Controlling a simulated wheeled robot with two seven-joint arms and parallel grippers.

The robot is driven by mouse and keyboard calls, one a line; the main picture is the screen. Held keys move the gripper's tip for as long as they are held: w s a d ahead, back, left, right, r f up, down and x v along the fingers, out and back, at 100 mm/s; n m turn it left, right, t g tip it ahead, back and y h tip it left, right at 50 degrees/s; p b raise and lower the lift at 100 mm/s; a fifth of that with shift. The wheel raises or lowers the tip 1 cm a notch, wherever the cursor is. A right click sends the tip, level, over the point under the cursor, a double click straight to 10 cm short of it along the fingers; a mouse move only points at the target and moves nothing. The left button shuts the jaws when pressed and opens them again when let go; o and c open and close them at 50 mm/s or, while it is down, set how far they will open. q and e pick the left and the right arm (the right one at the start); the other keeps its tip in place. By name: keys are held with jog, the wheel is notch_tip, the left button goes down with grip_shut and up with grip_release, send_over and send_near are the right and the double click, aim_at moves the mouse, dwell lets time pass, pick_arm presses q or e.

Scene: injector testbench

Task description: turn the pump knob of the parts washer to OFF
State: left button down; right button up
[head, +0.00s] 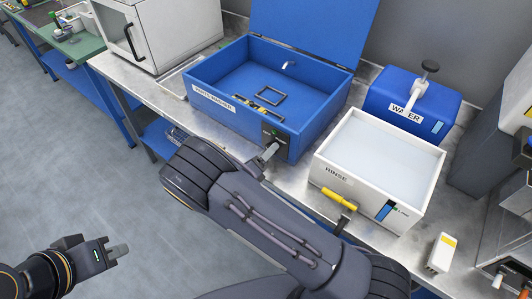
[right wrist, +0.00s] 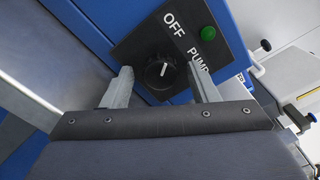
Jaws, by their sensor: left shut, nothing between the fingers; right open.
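The parts washer (head: 222,113) is a blue open-lidded tank on the bench. Its black pump panel (head: 274,138) is on the front right corner. In the right wrist view the round black pump knob (right wrist: 160,72) has a white pointer line, which leans slightly right of upward, roughly towards the white word OFF. My right gripper (head: 271,150) is open at the panel, one finger on each side of the knob with gaps visible. My left gripper (head: 119,250) is shut and empty, over the floor.
The white rinse tank (head: 341,182) with a yellow handle (head: 339,199) stands right of the washer. A blue water container (head: 447,122) is behind it. A white cabinet (head: 170,40) stands to the left. The floor (head: 80,170) at left is clear.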

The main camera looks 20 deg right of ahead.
jog(key=b+v, duration=0.2)
jog(key=v, duration=0.5)
jog(key=shift+s+a, duration=0.25)
jog(key=shift+a, duration=0.1)
